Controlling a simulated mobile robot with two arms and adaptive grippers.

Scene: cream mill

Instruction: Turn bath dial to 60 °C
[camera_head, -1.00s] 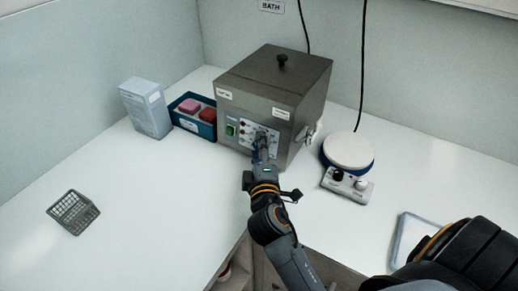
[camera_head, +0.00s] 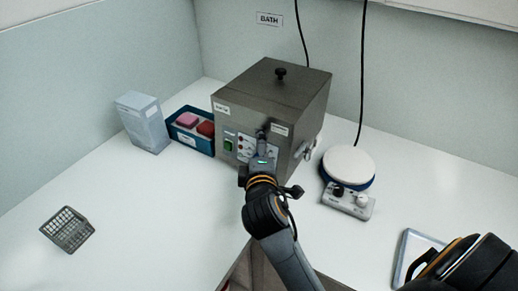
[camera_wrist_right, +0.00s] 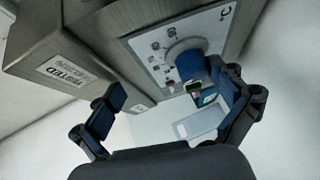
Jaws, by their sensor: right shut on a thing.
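The bath is a grey metal box (camera_head: 270,95) with a dark lid knob, standing against the back wall under a BATH label (camera_head: 269,19). Its front panel carries a green switch (camera_head: 229,142) and the dial. My right gripper (camera_head: 262,140) is at this panel, shut on the dial, which it mostly hides in the head view. In the right wrist view the round dial (camera_wrist_right: 186,55) lies close to the right-hand blue finger pad, on a light scale plate marked °C. The dial's setting is too small and blurred to read. My left gripper is not in view.
A blue tray (camera_head: 190,143) with pink and red blocks and a pale carton (camera_head: 143,122) stand left of the bath. A round white-topped device (camera_head: 348,167) with knobs stands right. A wire basket (camera_head: 67,229) sits at left. The counter front is mostly clear.

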